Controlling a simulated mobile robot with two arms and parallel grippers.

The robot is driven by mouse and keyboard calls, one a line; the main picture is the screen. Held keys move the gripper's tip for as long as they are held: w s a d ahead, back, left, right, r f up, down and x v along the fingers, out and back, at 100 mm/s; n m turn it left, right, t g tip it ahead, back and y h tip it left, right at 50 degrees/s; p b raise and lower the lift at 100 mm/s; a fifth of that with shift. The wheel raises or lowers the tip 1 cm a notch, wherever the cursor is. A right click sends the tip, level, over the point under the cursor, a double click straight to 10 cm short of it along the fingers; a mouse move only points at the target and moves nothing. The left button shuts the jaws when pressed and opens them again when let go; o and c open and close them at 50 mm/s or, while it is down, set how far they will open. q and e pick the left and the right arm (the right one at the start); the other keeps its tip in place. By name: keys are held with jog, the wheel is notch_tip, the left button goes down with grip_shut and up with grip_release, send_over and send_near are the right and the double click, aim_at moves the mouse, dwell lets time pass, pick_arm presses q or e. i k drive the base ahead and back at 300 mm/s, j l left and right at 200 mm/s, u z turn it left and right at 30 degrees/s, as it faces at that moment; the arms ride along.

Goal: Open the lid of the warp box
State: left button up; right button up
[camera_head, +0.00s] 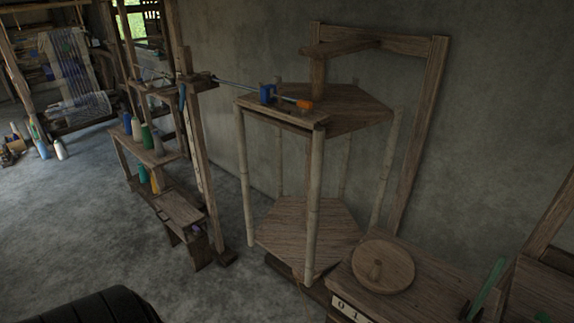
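A wooden box (433,290) stands at the lower right, with a pale plate of dark digits (349,309) on its front. The box is cut off by the bottom edge. Neither of my grippers shows in the head view.
A tall hexagonal wooden frame with pale posts (313,205) stands just behind and left of the box. A green stick (486,287) and wooden beams (549,212) rise at the right. Bobbins stand on a shelf (157,155) at left. Grey floor (90,220) is open at left.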

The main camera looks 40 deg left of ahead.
aim_at(178, 210)
jog(key=u, duration=2.35)
jog(key=i+j, duration=0.2)
jog(key=i, duration=0.3)
